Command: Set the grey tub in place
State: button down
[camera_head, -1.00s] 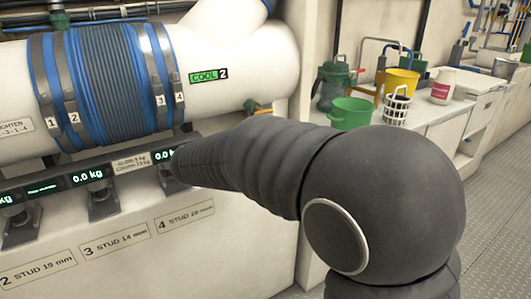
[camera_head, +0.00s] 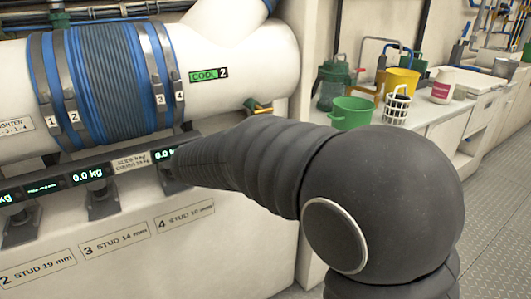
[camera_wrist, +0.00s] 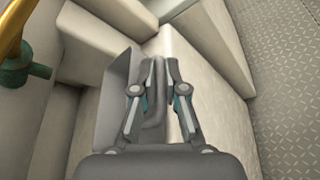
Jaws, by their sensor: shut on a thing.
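The grey tub (camera_wrist: 114,78) shows in the wrist view, left of and beneath my fingers. Its sloping wall and rim are visible, but my gripper covers part of it. My gripper (camera_wrist: 162,64) is shut on the tub's wall or rim, with its two fingertips close together. The tub is down among pale moulded surfaces. I cannot tell whether it is resting on them. In the head view, my dark arm hides the gripper and the tub.
A white pipe with a blue ribbed sleeve (camera_head: 110,80) is at left, above weight displays (camera_head: 88,173). A green bucket (camera_head: 350,113), yellow bucket (camera_head: 402,82) and white basket (camera_head: 397,106) stand on the right counter. A brass-and-green fitting (camera_wrist: 14,62) is at the wrist view's left. Patterned floor (camera_wrist: 285,60) lies right.

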jog(key=shift+f, duration=0.25)
jog(key=c, duration=1.2)
grip_release()
jog(key=shift+o, duration=0.2)
jog(key=v, duration=1.2)
jog(key=shift+r, duration=0.1)
